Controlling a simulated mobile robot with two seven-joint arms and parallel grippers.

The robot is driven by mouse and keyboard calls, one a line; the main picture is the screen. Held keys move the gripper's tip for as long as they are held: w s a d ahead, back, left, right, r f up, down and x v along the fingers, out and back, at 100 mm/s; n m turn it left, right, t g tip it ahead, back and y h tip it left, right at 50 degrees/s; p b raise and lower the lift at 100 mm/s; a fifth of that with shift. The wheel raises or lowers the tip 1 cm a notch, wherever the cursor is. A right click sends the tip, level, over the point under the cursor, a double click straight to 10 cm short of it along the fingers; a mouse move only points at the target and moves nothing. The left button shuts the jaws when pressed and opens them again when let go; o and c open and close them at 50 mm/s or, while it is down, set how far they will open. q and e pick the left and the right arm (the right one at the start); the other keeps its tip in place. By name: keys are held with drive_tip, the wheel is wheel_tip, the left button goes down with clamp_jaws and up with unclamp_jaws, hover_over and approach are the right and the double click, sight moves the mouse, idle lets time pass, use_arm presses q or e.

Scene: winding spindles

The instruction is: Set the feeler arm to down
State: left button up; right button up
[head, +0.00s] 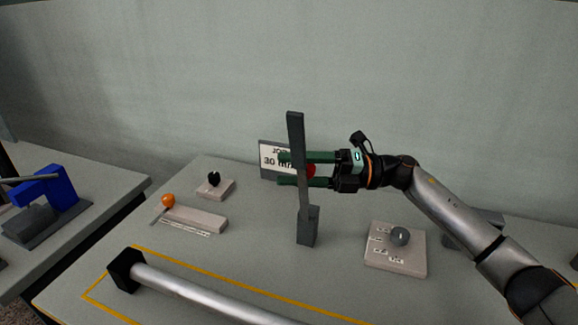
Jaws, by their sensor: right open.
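A tall dark grey upright bar (298,135) stands on a grey block (307,232) near the middle of the table. A red round part (311,170) shows just right of the bar, partly hidden; I cannot tell whether it belongs to the feeler arm. My right gripper (289,169) reaches in from the right at the bar's mid-height. Its two green fingers are apart, one above and one below the red part, and their tips show left of the bar. I cannot tell whether they touch anything. My left gripper is out of view.
A sign (270,158) stands behind the bar. An orange-knobbed lever (168,201) and a black-knobbed plate (214,188) sit left; a grey-knobbed labelled plate (396,260) sits right. A silver roller (190,289) lies in front. A blue device (50,195) occupies the left table.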

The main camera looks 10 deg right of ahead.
drive_tip(key=shift+w+a, duration=0.1)
drive_tip(key=shift+a, duration=0.3)
clamp_jaws()
idle(0.4)
idle(0.8)
